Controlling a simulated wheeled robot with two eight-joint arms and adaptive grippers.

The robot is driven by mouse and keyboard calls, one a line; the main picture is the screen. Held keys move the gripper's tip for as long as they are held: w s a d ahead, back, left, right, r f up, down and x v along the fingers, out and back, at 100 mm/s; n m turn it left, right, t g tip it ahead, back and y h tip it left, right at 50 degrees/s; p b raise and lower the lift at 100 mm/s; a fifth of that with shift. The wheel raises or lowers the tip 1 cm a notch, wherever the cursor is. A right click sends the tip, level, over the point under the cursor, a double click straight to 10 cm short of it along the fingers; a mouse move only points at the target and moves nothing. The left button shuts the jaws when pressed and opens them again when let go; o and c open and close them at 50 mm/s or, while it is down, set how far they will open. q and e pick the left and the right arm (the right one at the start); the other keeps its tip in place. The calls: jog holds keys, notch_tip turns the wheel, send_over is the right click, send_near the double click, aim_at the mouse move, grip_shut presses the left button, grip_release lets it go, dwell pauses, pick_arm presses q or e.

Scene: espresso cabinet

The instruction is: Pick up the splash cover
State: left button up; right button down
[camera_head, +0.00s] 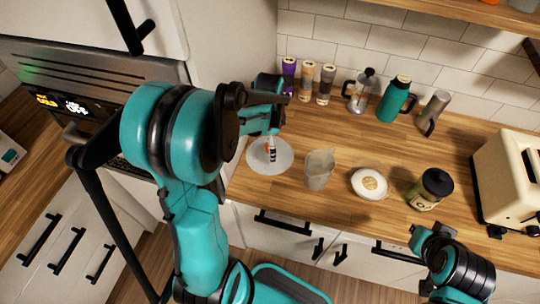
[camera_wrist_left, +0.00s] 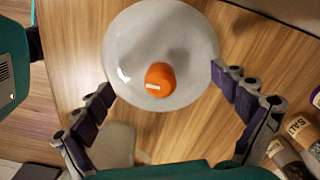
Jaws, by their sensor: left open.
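The splash cover appears to be the round, pale grey disc (camera_head: 257,163) on the wooden counter in the head view. In the head view, my left arm partly hides that gripper. My right arm's end (camera_head: 422,243) shows at lower right; its finger state is unclear.
Shakers (camera_head: 307,82), a French press (camera_head: 358,92) and a teal flask (camera_head: 394,100) stand by the wall. A toaster (camera_head: 512,178) is far right.

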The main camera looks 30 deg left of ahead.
pick_arm(q)
jog(key=shift+f, duration=0.3)
jog(key=c, duration=1.3)
jog(key=shift+s, duration=0.1)
grip_shut()
jog(key=shift+r, duration=0.15)
